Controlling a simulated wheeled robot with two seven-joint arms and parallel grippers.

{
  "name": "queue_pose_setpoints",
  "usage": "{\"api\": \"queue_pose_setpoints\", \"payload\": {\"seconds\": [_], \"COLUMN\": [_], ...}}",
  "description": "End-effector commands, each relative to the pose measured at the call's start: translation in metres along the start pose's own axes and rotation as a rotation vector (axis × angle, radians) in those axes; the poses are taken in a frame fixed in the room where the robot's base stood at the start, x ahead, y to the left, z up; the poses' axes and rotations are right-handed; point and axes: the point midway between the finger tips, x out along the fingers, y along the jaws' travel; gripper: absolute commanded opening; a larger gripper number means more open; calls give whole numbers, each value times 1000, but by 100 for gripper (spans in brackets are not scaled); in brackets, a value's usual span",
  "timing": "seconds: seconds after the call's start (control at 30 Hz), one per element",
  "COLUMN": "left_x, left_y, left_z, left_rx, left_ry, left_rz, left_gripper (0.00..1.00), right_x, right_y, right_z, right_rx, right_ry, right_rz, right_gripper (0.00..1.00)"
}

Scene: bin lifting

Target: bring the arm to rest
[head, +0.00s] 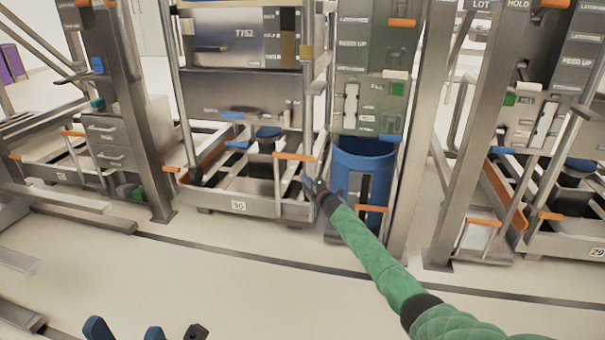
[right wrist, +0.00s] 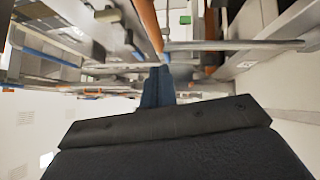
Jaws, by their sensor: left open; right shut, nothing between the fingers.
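My right arm, in a green quilted sleeve, reaches from the lower right of the head view to the middle. Its gripper (head: 314,186) is at the front right corner of the station numbered 30, just left of the blue bin. In the right wrist view the dark blue fingers (right wrist: 158,86) are together with nothing between them. Whether they touch the station's frame cannot be told. My left gripper (head: 126,330) shows only by its blue tips at the bottom left edge of the head view, apart and empty; its arm is out of frame.
A blue bin (head: 377,162) stands under a grey dispenser (head: 371,92). Metal stations with orange-handled bars (head: 293,157) and upright posts (head: 453,150) crowd the right arm. A grey drawer unit (head: 108,142) is at left.

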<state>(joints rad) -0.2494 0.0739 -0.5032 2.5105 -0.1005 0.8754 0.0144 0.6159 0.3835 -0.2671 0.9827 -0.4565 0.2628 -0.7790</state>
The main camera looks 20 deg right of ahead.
Motion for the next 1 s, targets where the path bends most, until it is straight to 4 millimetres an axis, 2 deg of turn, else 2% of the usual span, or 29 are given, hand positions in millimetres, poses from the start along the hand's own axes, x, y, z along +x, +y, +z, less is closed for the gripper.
{"api": "queue_pose_setpoints", "payload": {"seconds": [0.1, 0.3, 0.6, 0.77, 0.87, 1.0], "left_x": [4, 6, 9, 9, 9, 9], "left_y": [0, -1, -2, -2, -2, -2], "left_z": [-1, -4, -2, -3, -3, -3], "left_rx": [-3, -8, -11, -10, -10, -9], "left_ry": [-4, -3, 5, 5, 5, 5], "left_rz": [-8, -16, -14, -14, -14, -14], "left_gripper": [49, 49, 49, 49, 49, 49], "right_x": [-15, -30, -35, -35, -35, -30], "right_y": [1, 0, 0, 4, 15, 67], "right_z": [0, -1, -1, -5, -13, -35], "right_rx": [0, 0, 10, 105, 220, 345], "right_ry": [0, 0, 0, 22, 69, 159], "right_rz": [-1, 0, 0, 19, 63, 166], "right_gripper": [0, 0, 0, 0, 0, 0]}}
